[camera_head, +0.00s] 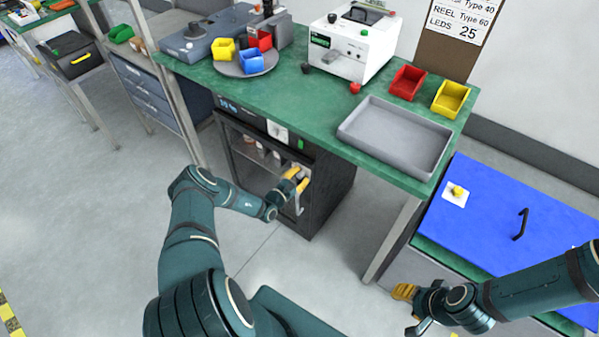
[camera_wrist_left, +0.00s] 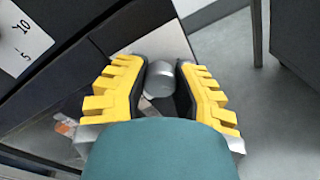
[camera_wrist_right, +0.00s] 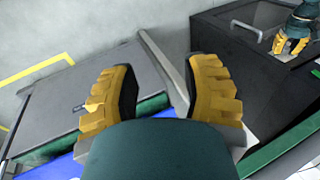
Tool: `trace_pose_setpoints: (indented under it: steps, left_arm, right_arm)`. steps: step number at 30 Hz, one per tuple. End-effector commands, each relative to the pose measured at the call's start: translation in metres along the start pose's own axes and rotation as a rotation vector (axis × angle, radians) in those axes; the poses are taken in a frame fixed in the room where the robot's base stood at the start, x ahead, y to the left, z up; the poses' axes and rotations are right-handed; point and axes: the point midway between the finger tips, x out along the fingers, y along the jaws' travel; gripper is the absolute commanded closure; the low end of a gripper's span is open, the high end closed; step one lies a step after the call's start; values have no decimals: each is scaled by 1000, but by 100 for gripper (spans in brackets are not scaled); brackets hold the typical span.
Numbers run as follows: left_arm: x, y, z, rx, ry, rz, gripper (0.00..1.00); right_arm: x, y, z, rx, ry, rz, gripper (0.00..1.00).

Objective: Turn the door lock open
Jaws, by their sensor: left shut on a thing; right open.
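The black burn-in cabinet (camera_head: 330,185) stands under the green workbench, and its dark-framed door with a see-through pane (camera_head: 245,152) looks closed. The door lock shows in the left wrist view as a short round silver knob (camera_wrist_left: 159,79). My left gripper (camera_head: 297,180) is at the right side of the cabinet front. In the left wrist view its yellow fingers (camera_wrist_left: 166,85) are shut on the knob, one on each side. In the head view the fingers largely hide the lock. My right gripper (camera_head: 404,292) is open and empty, low beside the blue-topped unit; its spread fingers show in the right wrist view (camera_wrist_right: 162,75).
A pale upright door handle (camera_head: 299,202) is just below my left gripper. The green workbench (camera_head: 290,108) overhangs the cabinet, with a grey tray (camera_head: 395,138) on top. The bench leg (camera_head: 392,240) stands right of the cabinet. Floor in front is clear.

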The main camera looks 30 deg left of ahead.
Motion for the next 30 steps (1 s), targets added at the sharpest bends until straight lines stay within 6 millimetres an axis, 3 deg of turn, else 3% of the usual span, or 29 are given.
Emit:
trace_pose_setpoints:
  steps: [18,30]
  left_arm:
    - [1,1,3,550,18,5,100]
    - [1,-1,2,737,25,6,100]
  right_arm:
    - [-37,-14,-17,11,37,4,53]
    - [-46,-17,-22,14,48,5,53]
